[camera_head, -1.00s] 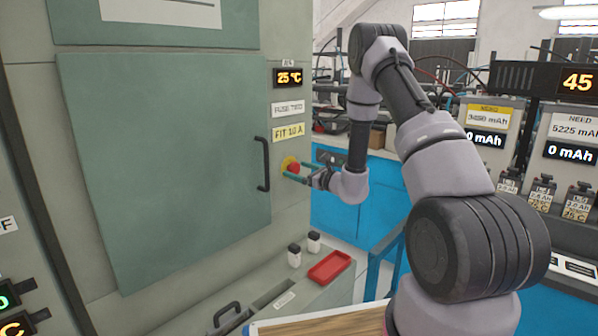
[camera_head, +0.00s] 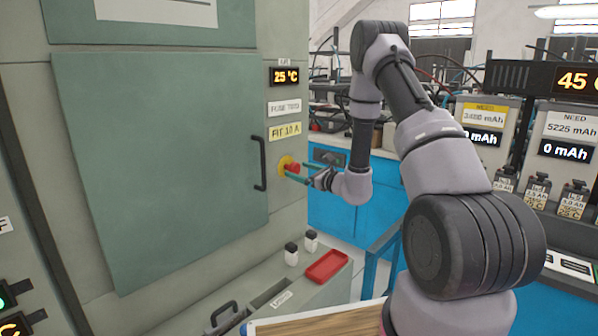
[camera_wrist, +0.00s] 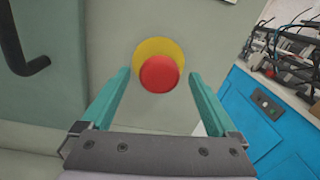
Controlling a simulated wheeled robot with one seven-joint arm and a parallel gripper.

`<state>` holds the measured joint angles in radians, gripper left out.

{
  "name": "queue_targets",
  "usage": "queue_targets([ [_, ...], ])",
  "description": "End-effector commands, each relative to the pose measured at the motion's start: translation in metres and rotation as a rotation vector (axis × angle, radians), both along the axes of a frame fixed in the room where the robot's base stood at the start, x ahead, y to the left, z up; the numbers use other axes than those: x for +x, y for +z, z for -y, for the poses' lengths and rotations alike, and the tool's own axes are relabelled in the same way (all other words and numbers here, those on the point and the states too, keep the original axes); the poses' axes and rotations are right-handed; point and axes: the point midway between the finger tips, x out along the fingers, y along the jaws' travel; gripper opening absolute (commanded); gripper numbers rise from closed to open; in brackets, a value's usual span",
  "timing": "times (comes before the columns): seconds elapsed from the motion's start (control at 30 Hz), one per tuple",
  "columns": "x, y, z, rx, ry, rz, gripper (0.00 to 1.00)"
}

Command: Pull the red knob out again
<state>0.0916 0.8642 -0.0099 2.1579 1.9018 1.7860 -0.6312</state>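The red knob (camera_head: 292,168) sits on a yellow round plate (camera_head: 283,162) on the cabinet front, right of the door handle. In the head view it stands out from the plate. In the wrist view the red knob (camera_wrist: 160,74) is a round cap in front of the yellow plate (camera_wrist: 158,46). My gripper (camera_wrist: 160,75) points at it with its two green fingers apart, one on each side. Gaps show between the knob and both fingers, so nothing is gripped. In the head view my gripper (camera_head: 296,177) is just right of the knob.
The black door handle (camera_head: 260,163) is close left of the knob, on the closed green door (camera_head: 165,160). Below are two small white jars with black lids and a red tray (camera_head: 327,266). A blue bench (camera_head: 335,215) stands behind my arm.

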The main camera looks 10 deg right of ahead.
Motion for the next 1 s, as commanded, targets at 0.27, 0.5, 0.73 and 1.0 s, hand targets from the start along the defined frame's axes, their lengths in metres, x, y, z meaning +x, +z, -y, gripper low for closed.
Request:
queue_targets([
  [0.27,0.000,0.000,-0.001,0.001,0.000,0.001,0.96],
  [0.5,-0.019,0.000,0.013,0.001,-0.002,0.000,0.96],
  [0.73,-0.058,0.000,0.040,0.000,-0.004,-0.002,0.96],
  [1.0,-0.087,0.000,0.058,0.000,-0.001,0.000,0.96],
])
